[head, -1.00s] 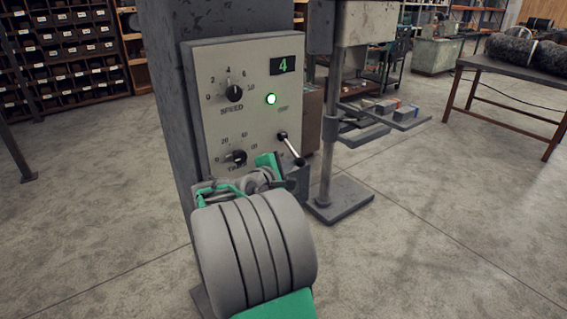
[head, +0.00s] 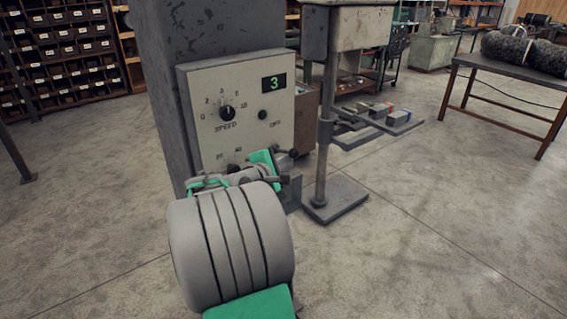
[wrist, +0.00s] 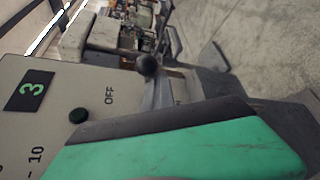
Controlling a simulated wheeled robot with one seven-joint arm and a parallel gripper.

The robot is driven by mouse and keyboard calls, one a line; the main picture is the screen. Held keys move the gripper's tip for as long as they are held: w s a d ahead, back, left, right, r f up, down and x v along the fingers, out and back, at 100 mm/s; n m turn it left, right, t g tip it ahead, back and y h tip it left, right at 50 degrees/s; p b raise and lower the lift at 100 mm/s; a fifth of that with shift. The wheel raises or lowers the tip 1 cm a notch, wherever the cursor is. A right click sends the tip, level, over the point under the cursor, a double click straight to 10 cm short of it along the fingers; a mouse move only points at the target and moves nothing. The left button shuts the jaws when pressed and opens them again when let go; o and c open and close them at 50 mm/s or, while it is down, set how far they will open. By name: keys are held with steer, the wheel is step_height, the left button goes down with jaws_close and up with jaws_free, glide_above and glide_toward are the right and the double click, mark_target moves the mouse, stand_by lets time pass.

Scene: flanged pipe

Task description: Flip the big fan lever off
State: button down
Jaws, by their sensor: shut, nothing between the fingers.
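The pale control panel (head: 245,145) faces me on a dark grey column. Its lever shows as a dark ball knob (head: 293,153) below and right of the OFF label. In the wrist view the lever knob (wrist: 146,65) stands out beyond the panel edge, near OFF. The lamp (head: 262,114) is dark; the display (head: 275,82) reads green 3. My gripper (head: 272,163), with green and black fingers, is shut and empty just below and left of the knob. Contact with the lever cannot be told. My arm hides the panel's lower part.
A speed dial (head: 227,113) sits on the panel's left. A drill-like stand (head: 325,150) with a floor plate is close on the right. A table (head: 500,75) stands at the far right. The floor between is open.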

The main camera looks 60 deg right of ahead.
steer(key=shift+w+d+r+p, duration=0.15)
steer(key=shift+r+p, duration=0.1)
steer(key=shift+r, duration=0.3)
steer(key=shift+w+r+p, duration=0.1)
steer(key=shift+r+p, duration=0.15)
steer(key=shift+r, duration=0.3)
steer(key=shift+w+r, duration=0.1)
steer(key=shift+r, duration=0.35)
steer(key=shift+f, duration=0.1)
steer(key=b, duration=0.5)
glide_toward(283, 151)
steer(key=w+a+f, duration=0.1)
steer(key=w+a, duration=0.1)
steer(key=shift+s+a+r, duration=0.15)
steer(key=shift+a, duration=0.1)
